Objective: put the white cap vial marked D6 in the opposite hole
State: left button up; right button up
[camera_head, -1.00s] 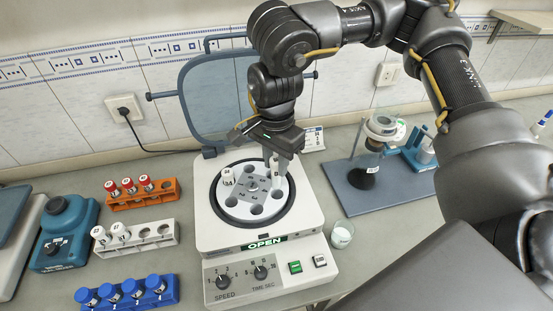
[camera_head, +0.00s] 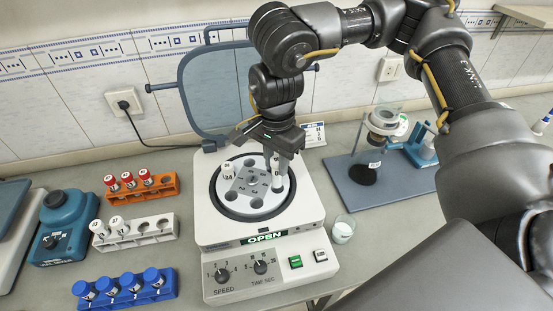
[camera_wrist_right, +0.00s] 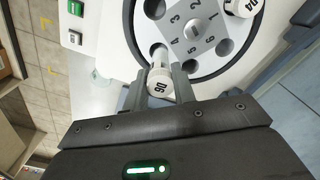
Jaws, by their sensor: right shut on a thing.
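My right gripper (camera_head: 279,156) is shut on the white cap vial D6 (camera_wrist_right: 160,83), whose cap mark reads in the right wrist view. The vial (camera_head: 277,179) stands roughly upright at the right side of the round rotor (camera_wrist_right: 139,27) of the open centrifuge. Its lower end is at or just above a rotor hole; I cannot tell whether it is inside. Another white cap vial, D4 (camera_wrist_right: 240,7), sits in the rotor and also shows at the left in the head view (camera_head: 228,169). Numbers surround the rotor's centre plate. My left gripper is not in view.
The centrifuge's raised lid (camera_head: 215,95) stands behind the rotor. Orange (camera_head: 150,190), white (camera_head: 158,237) and blue (camera_head: 160,293) racks with vials stand left. A small beaker (camera_head: 343,229) is right of the centrifuge, and a stand (camera_head: 383,140) is farther right.

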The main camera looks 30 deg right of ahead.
aim_at(277, 176)
jog(key=shift+s+f, duration=0.1)
jog(key=shift+s, duration=0.1)
jog(key=shift+f, duration=0.2)
dwell(0.3)
jog(key=shift+f+b, duration=1.7)
jog(key=shift+f, duration=0.55)
jog(key=o, duration=1)
jog(key=shift+o, duration=0.2)
jog(key=shift+r, duration=0.15)
jog(key=shift+r+p, duration=3.05)
jog(key=shift+r, duration=0.35)
